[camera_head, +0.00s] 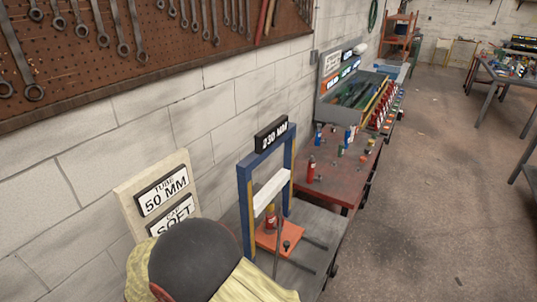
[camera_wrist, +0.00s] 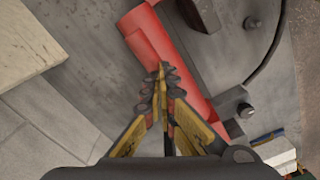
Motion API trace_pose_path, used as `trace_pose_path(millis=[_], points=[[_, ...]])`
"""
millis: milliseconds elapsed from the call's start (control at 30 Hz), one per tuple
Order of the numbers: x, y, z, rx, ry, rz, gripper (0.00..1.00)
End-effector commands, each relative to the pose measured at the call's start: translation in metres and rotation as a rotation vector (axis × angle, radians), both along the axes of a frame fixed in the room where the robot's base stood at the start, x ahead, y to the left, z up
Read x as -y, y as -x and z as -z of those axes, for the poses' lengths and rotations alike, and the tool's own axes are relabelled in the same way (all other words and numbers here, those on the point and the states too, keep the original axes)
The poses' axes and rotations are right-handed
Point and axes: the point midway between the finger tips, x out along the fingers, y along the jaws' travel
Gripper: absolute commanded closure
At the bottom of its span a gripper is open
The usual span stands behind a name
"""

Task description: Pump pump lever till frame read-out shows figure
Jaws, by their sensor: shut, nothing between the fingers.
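The blue press frame (camera_head: 245,205) stands on the grey bench in the head view. Its black read-out (camera_head: 271,134) shows white figures that look like "230 MM", the first one unclear. A small red jack-like body (camera_head: 270,217) stands on the orange plate (camera_head: 279,238) inside the frame. A thin dark upright rod (camera_head: 277,252) shows before it; I cannot tell if it is the pump lever. In the wrist view my gripper (camera_wrist: 162,72) is shut and empty, over or against a long red body (camera_wrist: 142,35), perhaps the pump. My arm hides the gripper in the head view.
A board with a "TUBE 50 MM" sign (camera_head: 162,190) and a partly hidden "SOFT" sign (camera_head: 172,215) leans by the wall. A red-brown table (camera_head: 335,182) with small bottles stands beyond the frame. A dark curved hose (camera_wrist: 272,62) lies near the red body. Floor at right is clear.

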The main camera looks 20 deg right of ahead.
Motion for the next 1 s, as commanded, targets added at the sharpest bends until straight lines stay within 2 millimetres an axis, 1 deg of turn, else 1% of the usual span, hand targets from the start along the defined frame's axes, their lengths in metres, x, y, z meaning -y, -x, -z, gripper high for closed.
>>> trace_pose_path(millis=[33,100,500,600,1000], points=[[0.0,0.0,-0.009,0.0,0.0,0.0,1.0],[0.001,0.0,-0.019,-0.001,0.001,0.0,1.0],[0.001,0.0,-0.069,-0.001,0.001,0.0,1.0],[0.001,0.001,-0.074,-0.002,0.002,0.0,1.0],[0.001,0.0,-0.072,-0.002,0.001,0.0,1.0]])
